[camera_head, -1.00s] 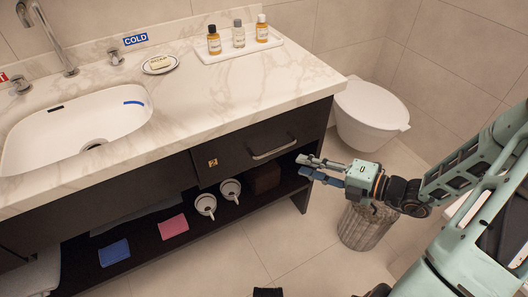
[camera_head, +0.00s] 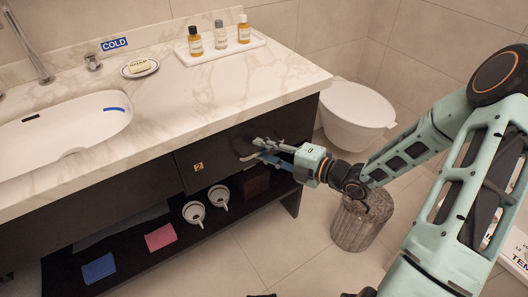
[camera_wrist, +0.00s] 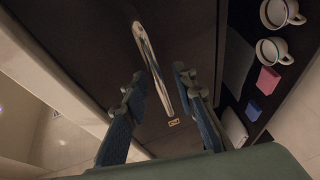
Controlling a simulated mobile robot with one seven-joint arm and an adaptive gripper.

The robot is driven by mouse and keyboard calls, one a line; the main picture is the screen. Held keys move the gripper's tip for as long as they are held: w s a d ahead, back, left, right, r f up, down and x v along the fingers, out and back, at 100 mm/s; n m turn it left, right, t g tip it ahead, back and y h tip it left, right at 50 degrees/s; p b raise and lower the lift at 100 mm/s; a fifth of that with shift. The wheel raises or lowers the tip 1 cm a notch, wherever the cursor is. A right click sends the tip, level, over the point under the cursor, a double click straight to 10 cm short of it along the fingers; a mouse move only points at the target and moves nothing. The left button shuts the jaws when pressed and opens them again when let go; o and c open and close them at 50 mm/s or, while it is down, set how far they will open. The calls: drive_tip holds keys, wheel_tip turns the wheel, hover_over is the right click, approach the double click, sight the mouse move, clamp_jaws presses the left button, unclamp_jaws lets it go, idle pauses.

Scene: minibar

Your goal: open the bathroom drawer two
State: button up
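Drawer two is the dark front with a small tag marked 2 (camera_head: 198,167) under the marble counter, and it looks closed. Its metal bar handle (camera_head: 246,157) is partly hidden behind my fingers in the head view. My gripper (camera_head: 258,151) is at the drawer front, level with the handle. In the wrist view the handle (camera_wrist: 150,55) runs lengthwise through the gap between my two spread fingers (camera_wrist: 159,83). Neither finger is clearly touching it.
A ribbed bin (camera_head: 361,222) stands under my forearm, and a white toilet (camera_head: 355,112) is behind. The floor before the cabinet is clear.

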drive_tip(key=shift+c, duration=0.2)
clamp_jaws()
idle(0.3)
